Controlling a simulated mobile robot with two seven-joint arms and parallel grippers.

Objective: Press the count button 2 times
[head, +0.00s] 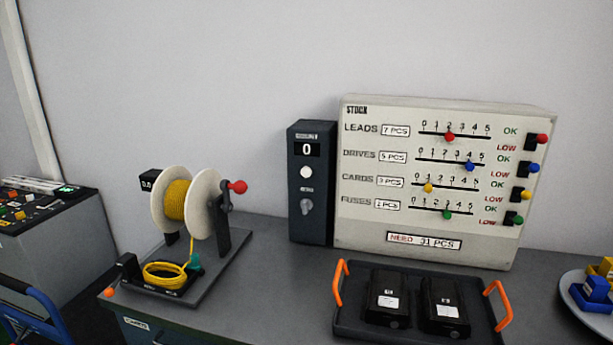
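The dark counter box (311,220) stands upright on the bench, left of the stock board. Its small display (307,149) reads 0. The white round button (306,172) sits just below the display, and a grey knob (306,206) is lower on the same face. Nothing covers the button. Neither of my grippers shows in the head view.
The stock board (366,225) with sliders and coloured switches stands right of the box. In front is a black tray (375,335) with orange handles and two black drives. A yellow cable reel (176,200) stands left. A plate (572,292) holds coloured parts at right. Bench between reel and tray is clear.

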